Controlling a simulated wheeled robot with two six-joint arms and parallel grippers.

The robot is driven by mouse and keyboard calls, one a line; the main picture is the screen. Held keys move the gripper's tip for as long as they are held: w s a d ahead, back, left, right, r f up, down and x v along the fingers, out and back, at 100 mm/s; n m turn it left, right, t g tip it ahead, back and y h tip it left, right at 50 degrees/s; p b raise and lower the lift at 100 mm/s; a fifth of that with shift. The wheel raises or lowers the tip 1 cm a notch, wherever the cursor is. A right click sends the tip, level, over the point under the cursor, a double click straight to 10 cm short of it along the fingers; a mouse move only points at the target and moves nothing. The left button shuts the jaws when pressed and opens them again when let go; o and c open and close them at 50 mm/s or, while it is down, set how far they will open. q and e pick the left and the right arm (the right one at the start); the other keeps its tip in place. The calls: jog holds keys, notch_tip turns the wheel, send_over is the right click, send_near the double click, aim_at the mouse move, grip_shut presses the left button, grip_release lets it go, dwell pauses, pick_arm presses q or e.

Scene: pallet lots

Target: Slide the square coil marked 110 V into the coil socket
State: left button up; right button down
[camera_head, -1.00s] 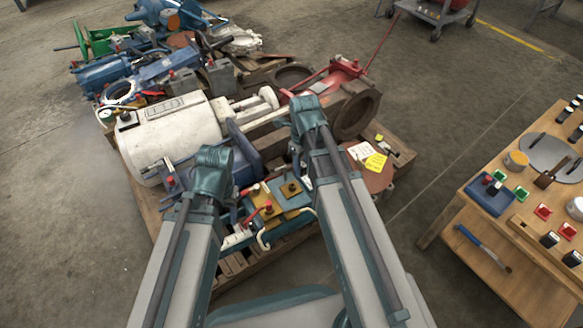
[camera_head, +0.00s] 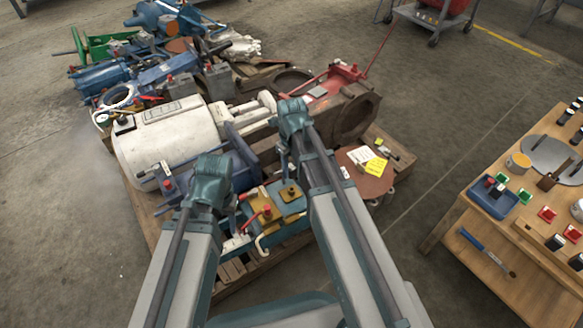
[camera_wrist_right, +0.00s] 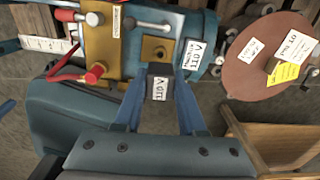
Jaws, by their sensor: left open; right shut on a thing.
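The square coil (camera_wrist_right: 158,87) is a small dark block with a white 110 V label in the right wrist view. My right gripper (camera_wrist_right: 159,96) is shut on it, one blue finger on each side. Just beyond the coil is a brass square with a dark centre (camera_wrist_right: 155,50), which looks like the coil socket; it shows in the head view too (camera_head: 291,194). The coil appears apart from it, but the height gap is unclear. The teal valve body (camera_wrist_right: 205,40) beside it also bears a 110 V label. My left gripper (camera_head: 212,192) is left of the valve, open, its fingertips mostly hidden.
Red-handled levers (camera_wrist_right: 90,75) on a brass block stand left of the socket. A reddish disc (camera_wrist_right: 258,75) with tags lies to the right. A white cylinder (camera_head: 170,138) and a blue bracket are close behind on the pallet. A wooden table (camera_head: 520,240) stands at far right.

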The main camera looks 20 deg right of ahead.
aim_at(292, 178)
jog(key=shift+f+b, duration=2.2)
jog(key=shift+f, duration=0.3)
jog(key=shift+f+b, duration=1.35)
jog(key=shift+b, duration=0.05)
jog(key=shift+c, duration=2.1)
grip_release()
jog(key=shift+r, duration=0.1)
notch_tip(292, 178, up, 14)
jog(key=p, duration=1.4)
